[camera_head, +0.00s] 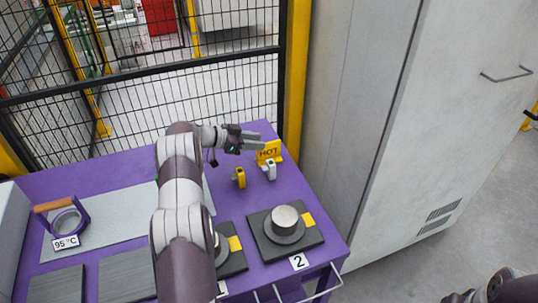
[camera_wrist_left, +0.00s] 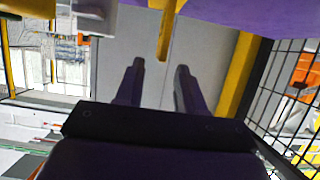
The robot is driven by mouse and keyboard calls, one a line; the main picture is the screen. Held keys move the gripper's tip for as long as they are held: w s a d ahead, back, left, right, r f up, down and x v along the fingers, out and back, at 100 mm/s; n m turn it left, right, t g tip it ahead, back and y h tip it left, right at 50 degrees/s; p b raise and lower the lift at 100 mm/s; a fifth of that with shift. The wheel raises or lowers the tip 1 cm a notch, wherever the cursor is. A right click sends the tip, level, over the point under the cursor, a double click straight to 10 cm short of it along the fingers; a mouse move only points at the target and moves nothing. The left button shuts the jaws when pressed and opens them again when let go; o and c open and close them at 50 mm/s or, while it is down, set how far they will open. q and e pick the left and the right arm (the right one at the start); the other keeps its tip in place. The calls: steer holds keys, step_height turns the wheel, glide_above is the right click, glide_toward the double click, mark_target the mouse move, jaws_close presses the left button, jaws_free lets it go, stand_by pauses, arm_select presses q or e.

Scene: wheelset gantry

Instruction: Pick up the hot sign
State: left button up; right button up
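The hot sign (camera_head: 269,152) is a small yellow plate with dark lettering, upright near the far right corner of the purple table. My left gripper (camera_head: 258,140) is just left of and behind its upper part in the head view. In the left wrist view, the left gripper's fingers (camera_wrist_left: 160,66) are apart with nothing between them. A narrow yellow upright piece (camera_wrist_left: 164,36), apparently the sign seen edge-on, is just beyond the fingertips and in line with the gap. Contact does not show. My right gripper is not visible; only part of an arm shows at the bottom right.
A metal cylinder on a dark plate (camera_head: 262,242) is nearer the front. A mesh fence (camera_head: 150,110) and a grey cabinet (camera_head: 375,110) bound the table.

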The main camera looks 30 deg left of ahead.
mark_target(269, 144)
arm_select(q)
steer(key=x, duration=0.5)
steer(key=shift+w+d+f+p, duration=0.15)
steer(key=shift+f+p, duration=0.15)
steer(key=shift+f, duration=0.25)
jaws_close()
